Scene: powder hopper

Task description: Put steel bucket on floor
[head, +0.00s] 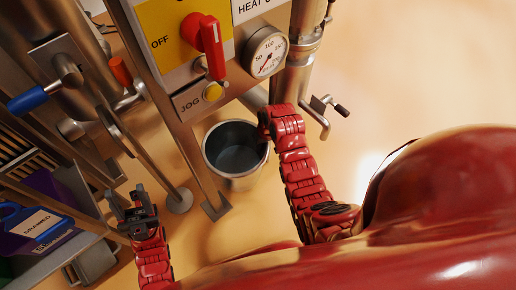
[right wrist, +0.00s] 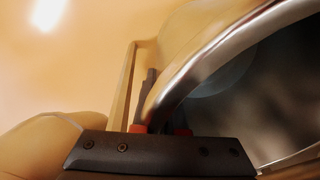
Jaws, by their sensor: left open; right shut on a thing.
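The steel bucket (head: 232,180) is upright below the control panel in the head view, its open mouth facing up. Its inside looks grey and its contents are unclear. My right gripper (head: 266,122) is at the bucket's upper right rim, its fingers mostly hidden by the wrist. In the right wrist view the curved rim of the bucket (right wrist: 205,60) runs between the fingertips (right wrist: 160,125), so this gripper is shut on the rim. My left gripper (head: 133,207) is open and empty, left of the bucket. Whether the bucket's base touches the floor is not clear.
The control panel (head: 190,40) with a red knob and the pressure gauge (head: 266,52) stand above the bucket. A metal leg with a foot plate (head: 215,208) is just left of it. A shelf with blue-handled bins (head: 35,222) is at left. Floor at right (head: 430,80) is clear.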

